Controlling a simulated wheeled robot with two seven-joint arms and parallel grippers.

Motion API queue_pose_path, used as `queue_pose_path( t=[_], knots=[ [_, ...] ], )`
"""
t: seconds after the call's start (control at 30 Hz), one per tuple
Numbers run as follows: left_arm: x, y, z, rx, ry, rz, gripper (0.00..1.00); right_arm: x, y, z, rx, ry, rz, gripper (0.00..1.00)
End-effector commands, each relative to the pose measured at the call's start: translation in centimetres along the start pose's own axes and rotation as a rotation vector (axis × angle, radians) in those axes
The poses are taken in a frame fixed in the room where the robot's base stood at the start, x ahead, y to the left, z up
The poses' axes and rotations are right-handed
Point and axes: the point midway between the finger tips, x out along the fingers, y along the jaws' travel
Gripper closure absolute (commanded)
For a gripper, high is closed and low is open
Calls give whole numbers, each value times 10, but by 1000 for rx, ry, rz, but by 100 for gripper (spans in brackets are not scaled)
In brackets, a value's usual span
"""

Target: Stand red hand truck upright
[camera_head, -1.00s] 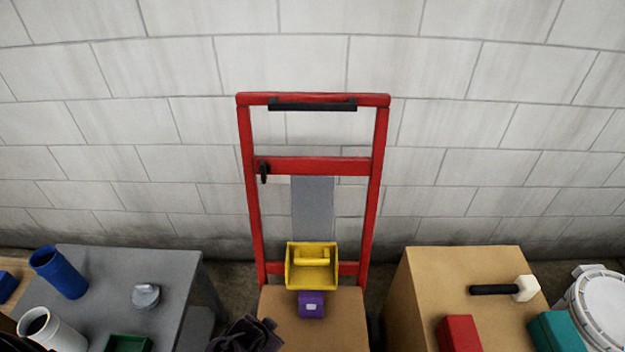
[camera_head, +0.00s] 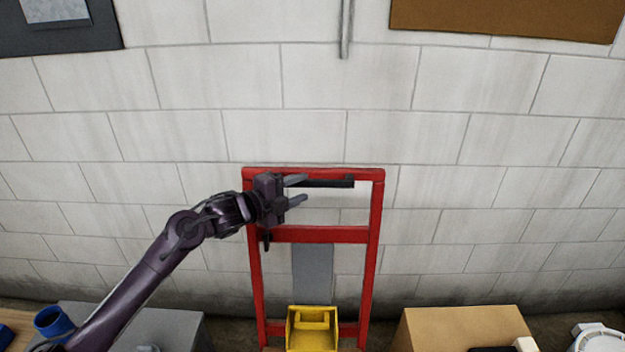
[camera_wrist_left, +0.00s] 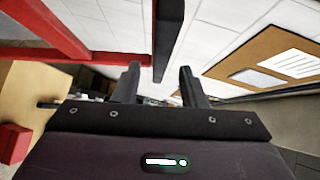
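The red hand truck (camera_head: 375,235) stands in front of the block wall, its frame rising from the floor area. How far it leans is hard to tell from the front. A black grip bar (camera_head: 330,184) sits just under its top crossbar. My left gripper (camera_head: 303,189) is open at the left end of this bar, in front of the top of the frame. In the left wrist view the black bar (camera_wrist_left: 168,38) shows between the open fingers (camera_wrist_left: 160,80), with red frame at left; contact cannot be told. My right gripper is not in view.
A yellow bin (camera_head: 312,330) sits low in front of the truck. A grey table (camera_head: 175,325) with a blue cup (camera_head: 53,322) is at left. A cardboard box (camera_head: 455,325) is at right, with a white bucket (camera_head: 598,338) beyond. Boards hang on the wall above.

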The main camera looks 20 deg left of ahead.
Motion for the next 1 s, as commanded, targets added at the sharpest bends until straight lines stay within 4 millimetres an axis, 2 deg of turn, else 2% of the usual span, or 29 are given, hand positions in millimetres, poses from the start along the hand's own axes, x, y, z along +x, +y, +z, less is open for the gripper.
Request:
queue_pose_path(
  t=[0.03, 0.13, 0.3, 0.67, 0.97, 1.0],
  knots=[
    [9, -5, 0, -5, -1, -3, 62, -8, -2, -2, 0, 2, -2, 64],
    [26, -5, -1, -5, 0, -3, 62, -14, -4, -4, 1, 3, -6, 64],
    [44, -2, 0, -4, -2, -2, 62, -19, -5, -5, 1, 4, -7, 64],
    [50, 0, 0, -2, -3, 0, 62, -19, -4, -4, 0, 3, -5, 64],
    [50, 0, 1, -2, -3, 0, 98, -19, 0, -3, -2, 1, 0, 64],
    [50, 0, 1, -2, -3, 0, 100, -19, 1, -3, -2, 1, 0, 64]
  ],
)
